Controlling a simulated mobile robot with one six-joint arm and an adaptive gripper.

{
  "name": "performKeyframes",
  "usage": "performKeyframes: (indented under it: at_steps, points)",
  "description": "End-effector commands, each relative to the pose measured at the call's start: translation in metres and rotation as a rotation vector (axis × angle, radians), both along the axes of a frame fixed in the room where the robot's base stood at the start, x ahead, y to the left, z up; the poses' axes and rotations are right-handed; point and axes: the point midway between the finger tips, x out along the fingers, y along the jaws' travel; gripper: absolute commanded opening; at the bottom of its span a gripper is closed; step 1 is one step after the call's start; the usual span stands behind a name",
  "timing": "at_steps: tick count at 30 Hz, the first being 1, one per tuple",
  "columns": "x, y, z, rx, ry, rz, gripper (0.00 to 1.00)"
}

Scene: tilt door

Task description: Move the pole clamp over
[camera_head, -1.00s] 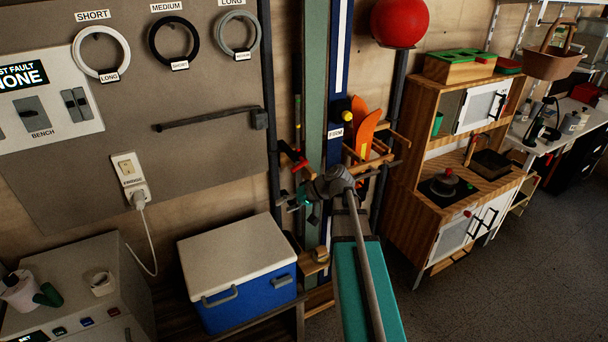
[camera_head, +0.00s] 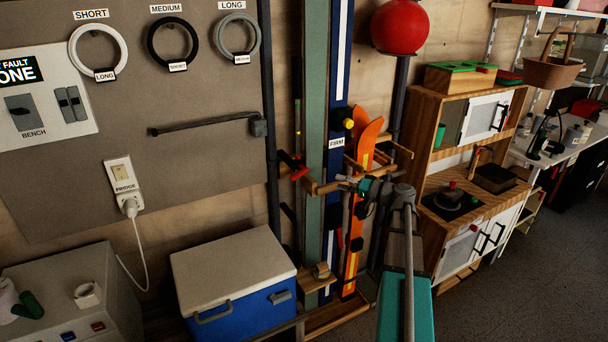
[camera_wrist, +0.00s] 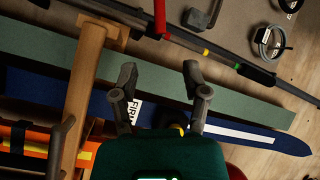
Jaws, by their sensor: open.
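In the wrist view, the red handle (camera_wrist: 160,14) shows at the top edge beside the dark pole (camera_wrist: 215,52), which has coloured bands. My gripper (camera_head: 345,182) is in front of the ski rack, to the right of the red handle and apart from it. In the wrist view my gripper (camera_wrist: 160,78) has its fingers spread with nothing between them, over the green and blue skis.
A blue cooler (camera_head: 240,310) stands left and a toy kitchen (camera_head: 425,130) right. Open floor (camera_head: 540,290) lies at the lower right.

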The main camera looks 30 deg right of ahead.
Motion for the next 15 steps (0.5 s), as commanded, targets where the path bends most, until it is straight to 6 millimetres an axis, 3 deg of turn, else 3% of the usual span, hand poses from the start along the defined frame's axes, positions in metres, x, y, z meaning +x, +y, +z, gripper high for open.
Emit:
performKeyframes:
  at_steps: [15]
  points:
    - [0.017,0.013,0.000,-0.001,0.001,0.003,0.59]
